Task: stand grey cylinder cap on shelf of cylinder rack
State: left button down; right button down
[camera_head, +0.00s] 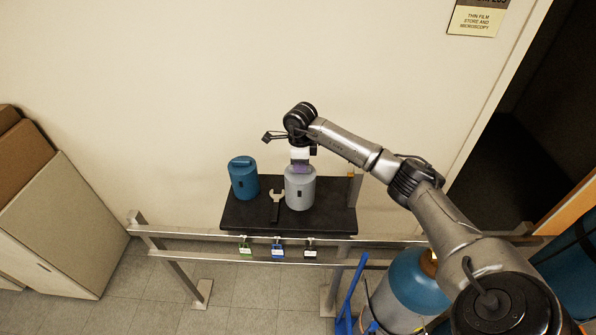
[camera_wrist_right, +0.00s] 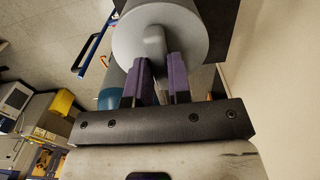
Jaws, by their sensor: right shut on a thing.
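The grey cylinder cap (camera_head: 300,192) is upright on or just above the black shelf (camera_head: 250,218) of the cylinder rack (camera_head: 205,236); I cannot tell whether its base touches. My right gripper (camera_head: 300,167) is above it, shut on its top handle. In the right wrist view the purple fingers (camera_wrist_right: 160,82) are on either side of the handle of the grey cap (camera_wrist_right: 187,22). My left gripper is not in view.
A blue cap (camera_head: 243,180) and a wrench (camera_head: 277,204) are on the shelf, left of the grey cap. Several padlocks (camera_head: 277,249) hang from the rail below. A blue gas cylinder (camera_head: 412,282) stands at lower right. Cardboard boxes (camera_head: 60,215) are at left.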

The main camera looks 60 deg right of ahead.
jog(key=shift+w+a+f, duration=0.1)
jog(key=shift+w+f, duration=0.1)
jog(key=shift+w, duration=0.15)
notch_tip(320, 180, down, 3)
jog(key=shift+f+p, duration=0.15)
jog(key=shift+p, duration=0.5)
jog(key=shift+f, duration=0.4)
jog(key=c, duration=1.1)
grip_release()
jog(key=shift+o, duration=0.2)
